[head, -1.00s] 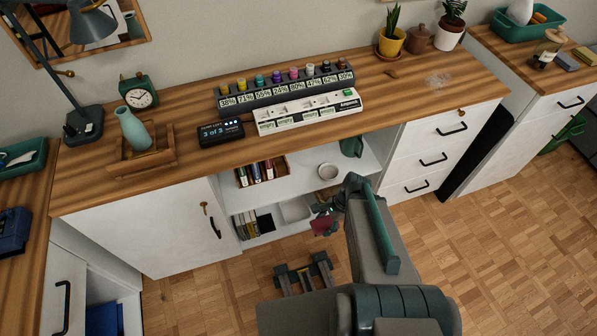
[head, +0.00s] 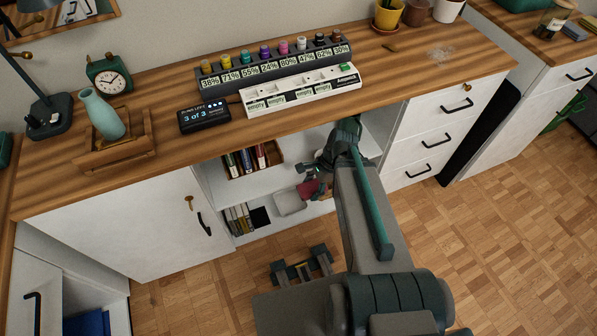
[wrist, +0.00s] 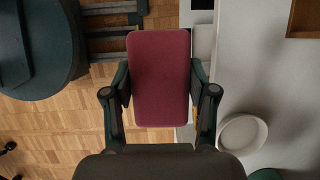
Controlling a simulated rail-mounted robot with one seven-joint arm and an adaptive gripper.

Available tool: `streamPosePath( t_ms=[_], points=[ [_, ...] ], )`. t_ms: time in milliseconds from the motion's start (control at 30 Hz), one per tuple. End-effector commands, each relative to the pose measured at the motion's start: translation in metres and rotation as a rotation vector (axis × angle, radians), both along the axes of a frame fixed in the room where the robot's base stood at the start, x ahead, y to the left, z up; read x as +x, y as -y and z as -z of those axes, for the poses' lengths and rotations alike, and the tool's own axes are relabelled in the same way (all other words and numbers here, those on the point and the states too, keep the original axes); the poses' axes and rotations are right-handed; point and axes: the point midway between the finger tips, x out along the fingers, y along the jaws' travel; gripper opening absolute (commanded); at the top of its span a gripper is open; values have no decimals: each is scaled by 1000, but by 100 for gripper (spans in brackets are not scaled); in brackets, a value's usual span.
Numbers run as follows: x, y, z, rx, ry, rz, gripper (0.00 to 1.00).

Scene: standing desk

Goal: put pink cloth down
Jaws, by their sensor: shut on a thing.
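The pink cloth (head: 308,189), a dark red folded pad, shows at my gripper in front of the open shelves under the desk. In the wrist view the cloth (wrist: 160,60) lies flat between the two fingers of my gripper (wrist: 160,88), which are shut on its sides. In the head view my gripper (head: 315,183) is partly hidden by my own arm. The cloth is held in the air near the shelf's front edge; the wrist view shows floor under its left part.
A white bowl (wrist: 243,135) stands on the pale shelf, right of the cloth. The open cabinet holds a wooden box of books (head: 253,160), a white bin (head: 290,203) and upright books (head: 239,219) below. The desktop (head: 300,122) is overhead; drawers (head: 430,140) stand to the right.

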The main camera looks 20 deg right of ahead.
Motion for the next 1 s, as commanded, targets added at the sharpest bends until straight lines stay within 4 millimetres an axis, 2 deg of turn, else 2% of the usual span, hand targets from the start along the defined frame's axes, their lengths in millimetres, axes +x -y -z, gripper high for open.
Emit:
streamPosePath(
  t_ms=[33,633,800,1000],
  points=[
    [2,0,8,0,2,0,25],
    [17,-3,7,-2,3,-1,25],
    [66,-8,2,-2,0,-2,25],
    [105,-13,1,-1,0,-1,25]
  ],
)
